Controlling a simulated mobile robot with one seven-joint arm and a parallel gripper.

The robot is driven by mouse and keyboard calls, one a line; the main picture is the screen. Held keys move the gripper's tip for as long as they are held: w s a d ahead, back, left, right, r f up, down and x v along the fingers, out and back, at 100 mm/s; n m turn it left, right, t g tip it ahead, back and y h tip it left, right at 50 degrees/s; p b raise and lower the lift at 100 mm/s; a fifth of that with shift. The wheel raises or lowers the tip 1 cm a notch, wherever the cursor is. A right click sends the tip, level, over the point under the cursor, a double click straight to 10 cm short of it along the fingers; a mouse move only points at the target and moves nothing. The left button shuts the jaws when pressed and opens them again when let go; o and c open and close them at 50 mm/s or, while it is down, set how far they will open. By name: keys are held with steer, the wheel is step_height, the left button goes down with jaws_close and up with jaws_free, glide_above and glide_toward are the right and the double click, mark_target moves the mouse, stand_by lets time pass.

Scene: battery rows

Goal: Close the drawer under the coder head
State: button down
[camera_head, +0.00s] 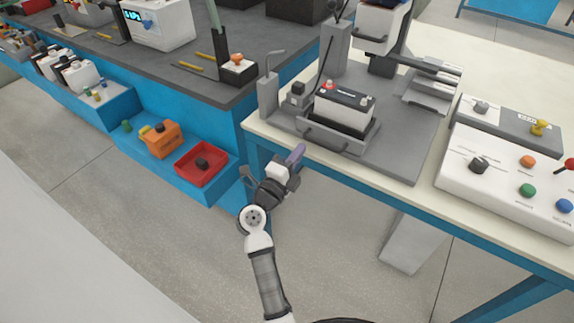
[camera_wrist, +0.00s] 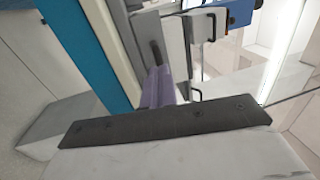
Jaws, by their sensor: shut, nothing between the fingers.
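The drawer (camera_head: 361,146) is a dark grey tray with a black bar handle (camera_head: 325,141) on its front. It stands out toward the near table edge, in front of the coder head (camera_head: 380,26), a white box on a dark post. A black-and-white battery (camera_head: 343,108) with a red terminal sits upright in the drawer. My gripper (camera_head: 297,154) has purple fingers, shut and empty, just off the near table edge, left of and below the handle. In the wrist view, the shut fingers (camera_wrist: 158,88) point toward a grey panel with a dark handle (camera_wrist: 155,52); contact cannot be told.
A grey post (camera_head: 268,94) stands left of the drawer. A white control box (camera_head: 500,175) with coloured knobs is at the right. Floor in front is open.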

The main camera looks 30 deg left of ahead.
mark_target(309, 139)
steer(key=shift+w+r, duration=0.15)
steer(key=shift+w, duration=0.75)
steer(key=shift+w, duration=0.1)
steer(key=w+p, duration=0.2)
steer(key=w, duration=0.1)
steer(key=shift+w+d+r, duration=0.1)
steer(key=shift+w+r, duration=0.1)
steer(key=shift+w, duration=0.1)
steer(key=shift+w+f, duration=0.15)
steer(key=shift+w, duration=0.2)
steer(key=shift+s, duration=0.1)
